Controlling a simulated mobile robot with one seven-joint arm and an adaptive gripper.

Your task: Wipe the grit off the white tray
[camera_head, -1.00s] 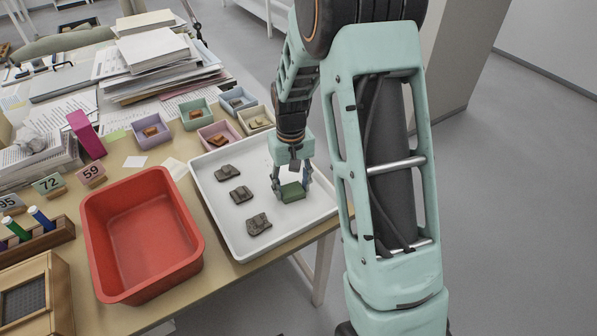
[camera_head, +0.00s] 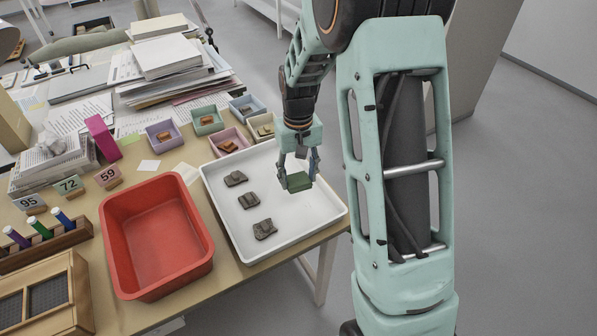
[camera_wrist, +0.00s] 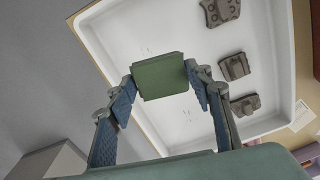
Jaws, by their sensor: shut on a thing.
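The white tray (camera_head: 236,235) lies on the table; its inside also shows in the wrist view (camera_wrist: 110,45). Several faint dark specks of grit (camera_wrist: 187,114) show on its floor in the wrist view. My gripper (camera_head: 299,172) is shut on a green block, seemingly a sponge (camera_head: 299,182). The wrist view shows the green block (camera_wrist: 160,77) between both blue-padded fingers. It is over the right part of the tray; I cannot tell whether it touches the floor. The tray floor beneath it is hidden.
Three grey-brown sherds (camera_head: 249,200) lie in a row along the tray's left side. A red bin (camera_head: 205,262) stands left of the tray. Small coloured boxes (camera_head: 208,122) with sherds stand behind. The tray's middle is clear. The table edge is close to the tray's front.

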